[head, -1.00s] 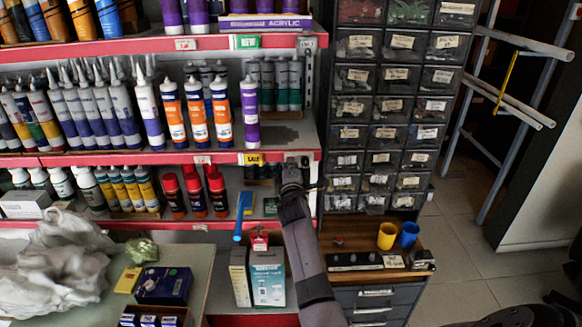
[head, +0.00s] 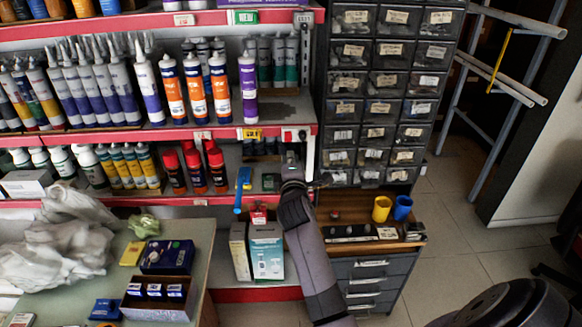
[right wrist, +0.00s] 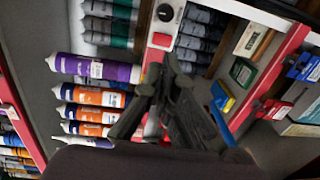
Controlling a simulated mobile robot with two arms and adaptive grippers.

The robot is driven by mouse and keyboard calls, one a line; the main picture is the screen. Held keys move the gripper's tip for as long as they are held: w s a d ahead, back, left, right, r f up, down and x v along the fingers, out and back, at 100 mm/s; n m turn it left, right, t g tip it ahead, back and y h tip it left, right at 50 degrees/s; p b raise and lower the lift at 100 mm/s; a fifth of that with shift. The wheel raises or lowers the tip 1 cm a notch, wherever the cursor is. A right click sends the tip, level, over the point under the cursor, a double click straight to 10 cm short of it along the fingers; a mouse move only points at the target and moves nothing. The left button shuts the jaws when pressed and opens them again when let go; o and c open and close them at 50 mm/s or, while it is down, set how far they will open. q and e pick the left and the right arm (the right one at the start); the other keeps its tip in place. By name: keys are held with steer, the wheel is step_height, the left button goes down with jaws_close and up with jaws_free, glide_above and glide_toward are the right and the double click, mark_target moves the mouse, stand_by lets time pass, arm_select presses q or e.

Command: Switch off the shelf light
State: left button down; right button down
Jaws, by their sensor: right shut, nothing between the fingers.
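A small white switch plate (head: 294,135) with a red switch and a dark knob sits at the right end of the red shelf edge. In the right wrist view the red switch (right wrist: 161,40) and the round black knob (right wrist: 166,13) show close beyond the fingers. My right gripper (head: 291,160) is shut and empty, just below the plate in the head view. Its fingers (right wrist: 160,75) point toward the red switch; I cannot tell whether they touch the plate. The lamp itself is not in view. My left gripper is not in view.
Shelves hold purple (head: 249,88) and orange-white tubes left of the plate and red-capped cans (head: 194,168) below. A drawer cabinet (head: 388,90) stands close right.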

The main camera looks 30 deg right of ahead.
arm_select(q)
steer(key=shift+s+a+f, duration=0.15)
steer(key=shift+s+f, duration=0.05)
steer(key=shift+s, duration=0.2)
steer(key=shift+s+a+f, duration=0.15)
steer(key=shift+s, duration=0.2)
arm_select(e)
steer(key=v, duration=0.3)
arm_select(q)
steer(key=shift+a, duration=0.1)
arm_select(e)
steer(key=shift+a, duration=0.1)
